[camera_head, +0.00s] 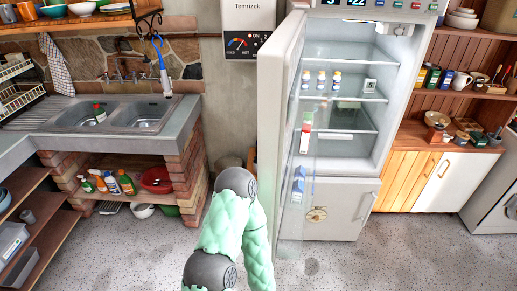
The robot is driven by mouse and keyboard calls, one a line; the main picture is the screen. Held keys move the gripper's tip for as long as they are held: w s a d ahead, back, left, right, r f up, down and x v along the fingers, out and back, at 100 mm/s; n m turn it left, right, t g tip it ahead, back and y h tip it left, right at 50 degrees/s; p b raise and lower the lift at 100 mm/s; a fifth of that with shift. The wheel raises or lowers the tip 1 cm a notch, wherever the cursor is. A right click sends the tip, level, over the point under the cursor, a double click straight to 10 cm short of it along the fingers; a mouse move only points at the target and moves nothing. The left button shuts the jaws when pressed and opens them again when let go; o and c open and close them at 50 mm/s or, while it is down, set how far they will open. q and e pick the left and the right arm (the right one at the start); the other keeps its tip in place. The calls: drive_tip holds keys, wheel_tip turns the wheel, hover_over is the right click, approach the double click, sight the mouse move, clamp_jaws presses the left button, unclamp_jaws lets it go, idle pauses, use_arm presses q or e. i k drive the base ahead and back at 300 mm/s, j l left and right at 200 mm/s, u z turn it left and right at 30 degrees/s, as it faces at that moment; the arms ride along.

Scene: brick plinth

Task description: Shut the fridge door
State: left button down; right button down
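The fridge (395,150) stands right of centre with its upper compartment open. Its white door (280,110) is hinged at the compartment's left side and swung out toward me, seen nearly edge-on. The door's inner racks hold small bottles (321,80) and cartons, one of them blue and white (299,183). The lower white door is shut. Neither gripper shows in this view.
A stone sink counter (185,118) on brick supports stands at the left, with bottles and bowls beneath. A wooden cabinet (405,180) stands right of the fridge, close beside it. The speckled grey floor (380,265) in front of the fridge is clear.

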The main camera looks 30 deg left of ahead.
sight(280, 60)
drive_tip(key=k+j, duration=0.1)
drive_tip(key=j, duration=1.3)
drive_tip(key=k+j, duration=0.15)
drive_tip(key=j, duration=0.5)
